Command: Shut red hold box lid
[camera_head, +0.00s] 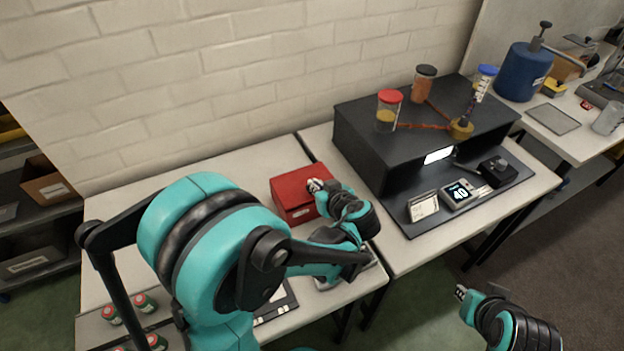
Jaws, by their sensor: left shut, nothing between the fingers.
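The red box (291,188) stands on the white table near the wall. Its top looks flat and level, so the lid appears to be down on the box; a thin gap cannot be ruled out. A small pale label shows on its front. My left gripper (316,186) is shut and empty, with its fingertips at the front right part of the lid. Whether they touch it is not clear, and the gripper hides that corner. My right gripper (462,293) is at the lower right, over the floor, away from the box; its finger opening is too small to tell.
A black bench unit (362,148) with red-capped (388,112) and dark-capped jars stands right of the box. Several small red-lidded containers (145,303) are at the lower left. The white table (235,180) is clear left of the box.

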